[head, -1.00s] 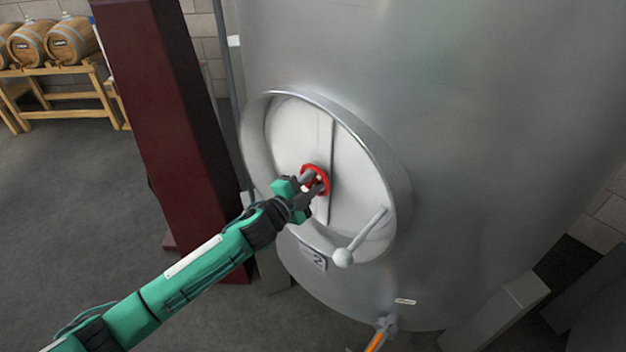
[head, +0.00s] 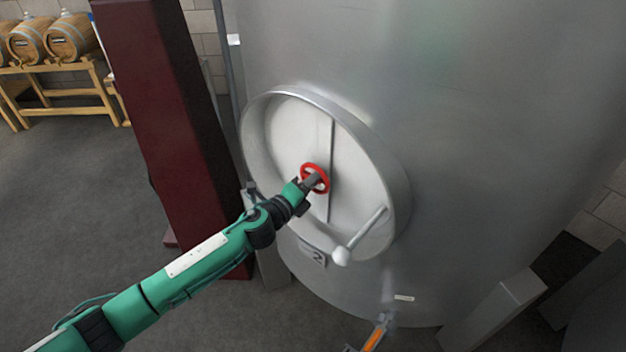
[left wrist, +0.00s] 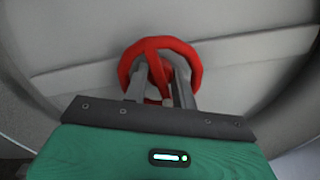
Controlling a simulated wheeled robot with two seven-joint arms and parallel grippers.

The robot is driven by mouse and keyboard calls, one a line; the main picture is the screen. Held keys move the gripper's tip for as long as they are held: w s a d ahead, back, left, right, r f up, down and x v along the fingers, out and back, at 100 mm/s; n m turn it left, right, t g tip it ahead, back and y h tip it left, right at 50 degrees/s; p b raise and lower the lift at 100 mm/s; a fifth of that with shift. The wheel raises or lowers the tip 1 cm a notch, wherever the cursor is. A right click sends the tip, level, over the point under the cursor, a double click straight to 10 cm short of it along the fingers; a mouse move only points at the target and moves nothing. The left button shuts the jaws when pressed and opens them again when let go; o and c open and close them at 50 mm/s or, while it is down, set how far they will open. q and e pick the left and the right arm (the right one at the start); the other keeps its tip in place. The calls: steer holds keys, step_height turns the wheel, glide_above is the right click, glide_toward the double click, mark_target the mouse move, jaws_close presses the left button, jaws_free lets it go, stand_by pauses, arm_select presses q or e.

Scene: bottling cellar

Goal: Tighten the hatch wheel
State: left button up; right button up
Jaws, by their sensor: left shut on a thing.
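The red hatch wheel (head: 325,170) is at the middle of the round pale hatch door (head: 290,130) on the steel tank. My left gripper (head: 315,182) reaches it from the lower left in the head view and is shut on it. In the left wrist view the wheel (left wrist: 196,62) shows its rim and a spoke, and the grey fingers of my left gripper (left wrist: 161,82) reach in on both sides of the hub area. The exact contact is partly hidden by the fingers. My right gripper is not in view.
A lever with a round knob (head: 341,256) sticks out at the hatch's lower right. A dark red post (head: 160,110) stands close left of the tank (head: 490,120). An orange-handled fitting (head: 376,338) is below. Barrels on a wooden rack (head: 70,66) stand far left.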

arm_select(q)
steer(key=shift+f+m, duration=0.1)
steer(key=shift+m, duration=0.5)
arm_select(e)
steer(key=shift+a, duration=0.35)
arm_select(q)
steer(key=o, duration=1)
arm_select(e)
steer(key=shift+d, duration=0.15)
arm_select(q)
steer(key=shift+s, duration=0.1)
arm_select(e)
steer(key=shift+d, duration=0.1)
arm_select(q)
steer(key=b+v, duration=0.2)
steer(key=v, duration=1.1)
steer(key=shift+s+a, duration=0.25)
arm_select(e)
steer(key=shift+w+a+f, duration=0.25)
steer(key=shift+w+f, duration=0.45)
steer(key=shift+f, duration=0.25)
